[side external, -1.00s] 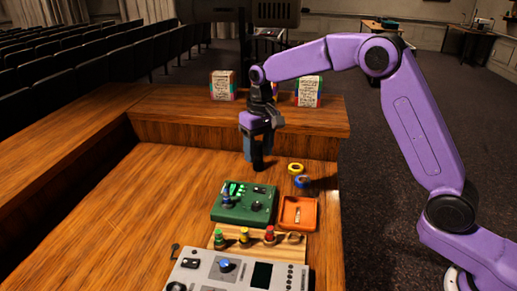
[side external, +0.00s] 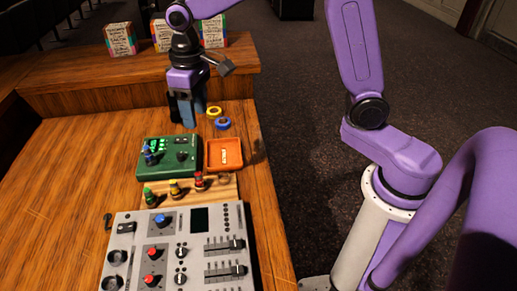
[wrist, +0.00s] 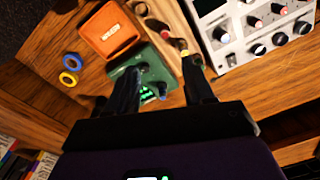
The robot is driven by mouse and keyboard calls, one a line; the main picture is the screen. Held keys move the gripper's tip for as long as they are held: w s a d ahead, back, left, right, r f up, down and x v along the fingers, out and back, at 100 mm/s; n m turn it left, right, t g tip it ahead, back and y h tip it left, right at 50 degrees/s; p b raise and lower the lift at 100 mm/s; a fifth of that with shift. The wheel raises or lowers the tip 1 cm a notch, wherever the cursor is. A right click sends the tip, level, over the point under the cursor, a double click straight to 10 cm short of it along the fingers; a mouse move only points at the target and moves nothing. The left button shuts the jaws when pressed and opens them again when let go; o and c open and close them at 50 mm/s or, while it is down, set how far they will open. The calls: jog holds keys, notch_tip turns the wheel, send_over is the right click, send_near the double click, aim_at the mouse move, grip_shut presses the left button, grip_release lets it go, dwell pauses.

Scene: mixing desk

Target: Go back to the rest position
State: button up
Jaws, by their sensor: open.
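My gripper (side external: 187,110) hangs fingers-down behind the green control box (side external: 168,157), left of the yellow ring (side external: 214,111). It is open, with nothing visible between its fingers. In the wrist view, my gripper's fingers (wrist: 160,70) stand apart, with the green box (wrist: 150,64) seen between and beyond them. The fingers partly cover the box there. The gripper's exact height above the desk is hard to tell.
An orange tray (side external: 238,164) sits right of the green box, with the blue ring (side external: 223,123) behind it. A wooden rack (side external: 219,191) with coloured knobs and a grey mixer (side external: 140,232) stand in front. Printed boxes (side external: 121,40) stand on the rear ledge. The desk's left is clear.

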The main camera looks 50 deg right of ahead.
jog(key=s+d+f+n, duration=0.1)
jog(key=s+d+n, duration=0.3)
jog(key=s, duration=0.9)
jog(key=s+d+f+n, duration=0.1)
jog(key=s+d+n, duration=0.3)
jog(key=s, duration=1)
jog(key=d, duration=0.3)
